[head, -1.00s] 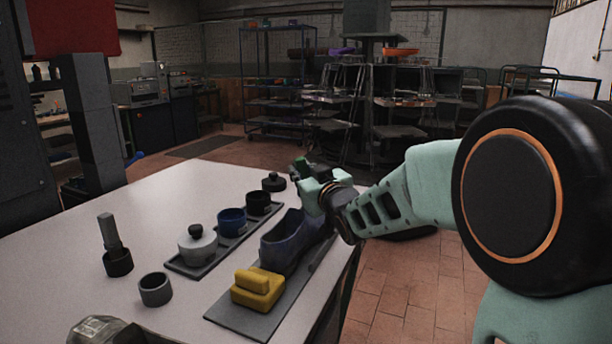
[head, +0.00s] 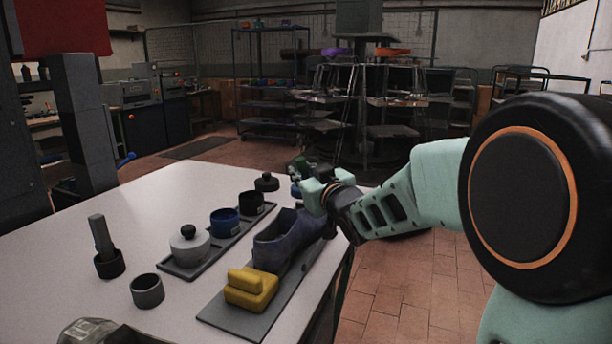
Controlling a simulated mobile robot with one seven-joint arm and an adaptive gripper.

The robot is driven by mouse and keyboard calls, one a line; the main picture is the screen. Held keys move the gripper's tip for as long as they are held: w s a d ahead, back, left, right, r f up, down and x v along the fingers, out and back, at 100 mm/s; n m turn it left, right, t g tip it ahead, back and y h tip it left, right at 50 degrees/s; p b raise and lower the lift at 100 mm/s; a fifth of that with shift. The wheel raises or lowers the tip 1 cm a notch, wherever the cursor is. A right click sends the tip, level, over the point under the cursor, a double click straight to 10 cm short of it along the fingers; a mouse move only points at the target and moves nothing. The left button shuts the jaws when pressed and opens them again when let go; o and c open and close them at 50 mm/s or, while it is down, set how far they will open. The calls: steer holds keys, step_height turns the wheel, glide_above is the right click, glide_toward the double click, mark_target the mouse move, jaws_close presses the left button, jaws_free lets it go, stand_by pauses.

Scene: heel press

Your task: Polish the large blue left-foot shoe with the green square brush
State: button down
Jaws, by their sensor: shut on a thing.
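The blue shoe (head: 276,248) lies on a dark grey board on the table, behind a yellow block, with its far end partly hidden by my gripper. My gripper (head: 312,176) is at the far end of the shoe, shut on a dark green thing (head: 308,165) that looks like the green brush. Its square shape and bristles cannot be made out. I cannot tell whether the brush touches the shoe.
The yellow two-step block (head: 250,290) sits on the near end of the grey board (head: 232,318). To the left, a tray (head: 186,271) holds a lidded grey pot, a blue pot (head: 224,222) and a black pot (head: 250,203). A grey cup (head: 147,291) and a holder with an upright handle (head: 104,250) stand further left.

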steer(key=shift+w+a+b, duration=0.35)
steer(key=shift+a+b, duration=0.2)
steer(key=shift+a, duration=0.35)
steer(key=shift+s+d+p, duration=0.25)
steer(key=shift+s+d, duration=0.05)
steer(key=shift+d, duration=0.45)
steer(key=shift+s+d+p, duration=0.2)
steer(key=shift+s+d, duration=0.1)
steer(key=shift+d, duration=0.45)
steer(key=shift+w+a+b, duration=0.3)
steer(key=shift+a+b, duration=0.25)
steer(key=shift+a, duration=0.2)
steer(key=shift+w+a+b, duration=0.3)
steer(key=shift+a+b, duration=0.2)
steer(key=shift+a, duration=0.25)
steer(key=shift+s+d+p, duration=0.25)
steer(key=shift+s+d, duration=0.05)
steer(key=shift+d, duration=0.5)
steer(key=shift+s+d+p, duration=0.25)
steer(key=shift+s+d, duration=0.05)
steer(key=shift+d, duration=0.45)
steer(key=shift+r+p, duration=2.8)
steer(key=shift+r, duration=0.75)
steer(key=shift+s+f, duration=0.1)
steer(key=shift+s, duration=0.05)
